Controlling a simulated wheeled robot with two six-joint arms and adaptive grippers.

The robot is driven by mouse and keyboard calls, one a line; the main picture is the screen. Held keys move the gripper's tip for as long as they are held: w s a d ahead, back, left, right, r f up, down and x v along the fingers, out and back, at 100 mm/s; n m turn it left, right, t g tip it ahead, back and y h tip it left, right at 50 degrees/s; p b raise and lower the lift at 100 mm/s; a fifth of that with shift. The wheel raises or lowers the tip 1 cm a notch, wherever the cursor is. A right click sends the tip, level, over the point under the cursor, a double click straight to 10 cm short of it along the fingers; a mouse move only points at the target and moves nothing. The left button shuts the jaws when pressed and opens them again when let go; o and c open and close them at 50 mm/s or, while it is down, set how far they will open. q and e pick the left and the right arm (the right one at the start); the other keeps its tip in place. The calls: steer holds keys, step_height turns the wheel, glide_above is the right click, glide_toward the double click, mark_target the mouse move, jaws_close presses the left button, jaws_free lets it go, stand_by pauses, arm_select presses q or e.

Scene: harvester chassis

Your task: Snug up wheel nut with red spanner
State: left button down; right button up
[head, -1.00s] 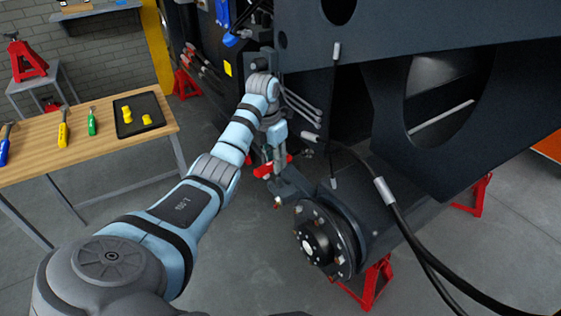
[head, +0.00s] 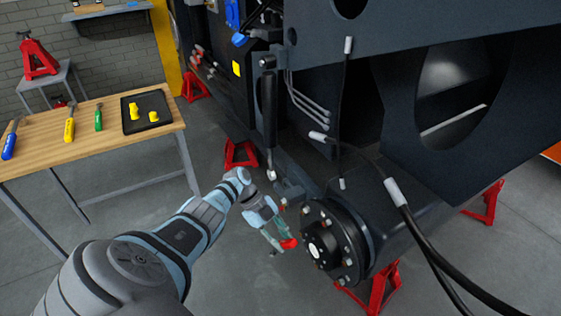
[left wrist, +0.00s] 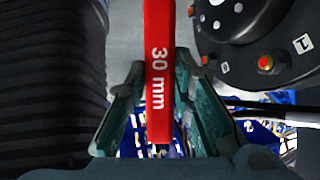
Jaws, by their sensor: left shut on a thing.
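My left gripper (head: 277,238) is shut on the red spanner (head: 289,243), low and just left of the wheel hub (head: 316,250). In the left wrist view, the red spanner (left wrist: 159,72) stands between the green finger pads of the gripper (left wrist: 160,95), its "30 mm" mark facing the camera. The spanner's far end runs out of the top of that view. The hub (left wrist: 240,55) shows at upper right there, with wheel nuts such as one with a red centre (left wrist: 265,62). The spanner looks apart from the nuts in the head view. My right gripper is not in view.
A wooden workbench (head: 60,160) at left holds screwdrivers and a black tray (head: 163,121) with yellow pieces. Red jack stands (head: 375,290) support the dark chassis (head: 430,45). Black hoses (head: 420,235) hang right of the hub.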

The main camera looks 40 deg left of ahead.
arm_select(q)
steer(key=w+a+r+n+t+y, duration=0.4)
steer(key=w+a+r+n+t, duration=0.2)
steer(key=n+t, duration=0.7)
steer(key=shift+a+r+n, duration=0.25)
steer(key=shift+r+n, duration=0.25)
steer(key=shift+r, duration=0.4)
steer(key=shift+w, duration=0.1)
